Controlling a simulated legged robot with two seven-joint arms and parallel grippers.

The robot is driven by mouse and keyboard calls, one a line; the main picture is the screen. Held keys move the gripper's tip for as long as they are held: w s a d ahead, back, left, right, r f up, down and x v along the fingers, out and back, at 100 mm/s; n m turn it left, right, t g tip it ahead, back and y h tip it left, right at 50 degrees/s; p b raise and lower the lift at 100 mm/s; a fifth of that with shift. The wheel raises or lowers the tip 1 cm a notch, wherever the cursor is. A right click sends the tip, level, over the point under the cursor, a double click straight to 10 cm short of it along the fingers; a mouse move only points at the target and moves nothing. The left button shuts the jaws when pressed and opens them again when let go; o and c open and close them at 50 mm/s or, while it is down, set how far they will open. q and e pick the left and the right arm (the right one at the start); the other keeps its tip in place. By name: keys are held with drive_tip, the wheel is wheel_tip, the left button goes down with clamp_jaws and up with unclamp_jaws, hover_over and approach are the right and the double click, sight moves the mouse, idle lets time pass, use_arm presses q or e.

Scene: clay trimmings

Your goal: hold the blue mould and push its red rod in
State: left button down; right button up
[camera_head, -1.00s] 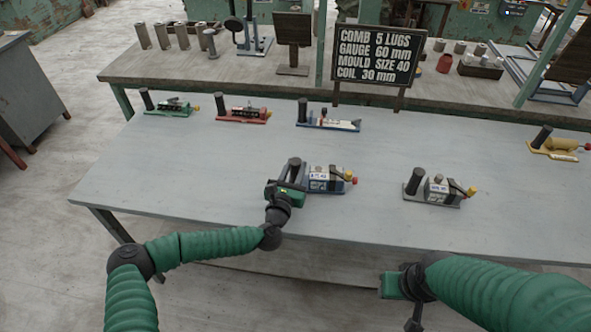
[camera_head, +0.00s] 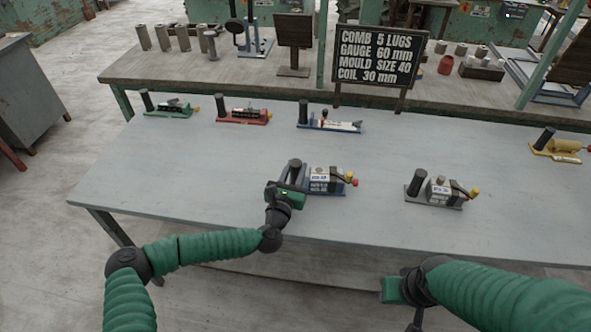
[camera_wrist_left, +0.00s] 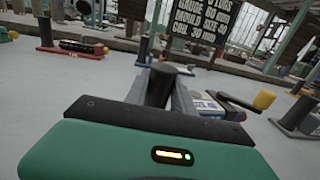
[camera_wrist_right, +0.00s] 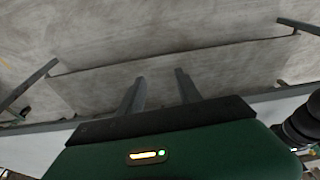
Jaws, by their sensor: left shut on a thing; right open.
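The blue mould (camera_head: 327,184) stands near the front middle of the grey table, a pale block with a label on a blue base. Its red rod (camera_head: 355,183) sticks out at the right end, below a yellow knob (camera_head: 349,175). My left gripper (camera_head: 293,182) is shut on the mould's dark upright handle at its left end. My right gripper (camera_wrist_right: 160,88) is open and empty, low in front of the table edge, apart from the mould.
A grey mould (camera_head: 436,190) stands to the right, and a yellow one (camera_head: 556,149) at the far right. Green (camera_head: 171,109), red (camera_head: 243,115) and blue-based (camera_head: 330,123) tools line the back. A sign (camera_head: 380,55) stands behind. The table's front is clear.

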drive_tip(key=shift+f+b, duration=0.3)
drive_tip(key=shift+f, duration=0.05)
idle(0.3)
drive_tip(key=shift+c, duration=0.4)
drive_tip(key=c, duration=0.5)
drive_tip(key=w+r+y, duration=0.1)
drive_tip(key=w, duration=0.6)
drive_tip(key=w+r+y, duration=0.1)
drive_tip(key=w, duration=0.6)
drive_tip(key=w+r, duration=0.1)
drive_tip(key=w, duration=0.6)
drive_tip(key=shift+d+r+n+y, duration=0.15)
drive_tip(key=shift+d+n+y, duration=0.15)
drive_tip(key=shift+n+y, duration=0.1)
clamp_jaws()
drive_tip(key=w+d+r+t+y, duration=0.1)
drive_tip(key=w+d+r, duration=0.1)
drive_tip(key=w, duration=0.3)
drive_tip(key=w+d+r+y, duration=0.1)
drive_tip(key=w+d+y, duration=0.1)
drive_tip(key=w, duration=0.3)
drive_tip(key=shift+w+d+r+n+t, duration=0.2)
drive_tip(key=shift+d+r+n+t, duration=0.05)
drive_tip(key=shift+r+n+t, duration=0.15)
